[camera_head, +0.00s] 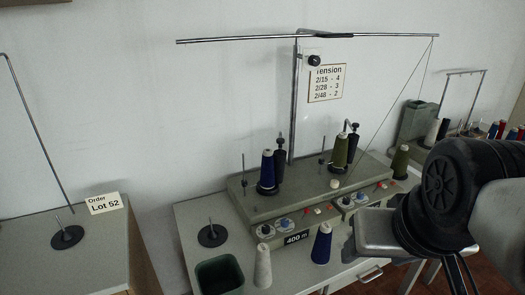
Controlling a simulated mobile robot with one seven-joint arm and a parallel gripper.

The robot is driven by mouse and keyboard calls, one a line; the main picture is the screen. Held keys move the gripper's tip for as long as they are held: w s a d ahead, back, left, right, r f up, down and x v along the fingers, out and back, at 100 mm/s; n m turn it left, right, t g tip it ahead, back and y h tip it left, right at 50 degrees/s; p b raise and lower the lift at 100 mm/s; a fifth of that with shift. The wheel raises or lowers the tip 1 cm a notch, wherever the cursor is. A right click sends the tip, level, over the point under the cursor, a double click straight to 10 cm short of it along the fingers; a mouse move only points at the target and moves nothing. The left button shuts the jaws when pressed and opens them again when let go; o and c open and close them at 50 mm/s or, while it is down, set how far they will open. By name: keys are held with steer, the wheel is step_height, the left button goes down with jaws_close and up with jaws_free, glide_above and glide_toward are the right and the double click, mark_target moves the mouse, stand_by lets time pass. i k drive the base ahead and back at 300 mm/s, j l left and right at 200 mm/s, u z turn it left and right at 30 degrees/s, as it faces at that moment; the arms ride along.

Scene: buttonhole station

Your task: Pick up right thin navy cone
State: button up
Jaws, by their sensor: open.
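Two navy cones show in the head view. The right thin navy cone (321,244) stands upright on the front of the table, just before the grey machine. The left navy cone (267,171) stands on the machine's top. My gripper (362,238) comes in from the right on my black and grey arm, apart from the right navy cone and to its right in the picture. It is open, and nothing shows in it. Its fingers are hard to make out.
A white cone (262,266) stands left of the right navy cone, beside a dark green bin (219,275). Behind them is the grey machine (240,205) with knobs, an olive cone (340,152) and a tall mast (294,105). A black disc with a peg (212,236) stands left.

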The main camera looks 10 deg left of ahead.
mark_target(320, 254)
steer(key=i+l+u, duration=0.25)
steer(key=l, duration=0.35)
steer(key=i+l+u, duration=0.1)
steer(key=i+l, duration=0.15)
steer(key=i+l+u, duration=0.1)
steer(key=l, duration=0.35)
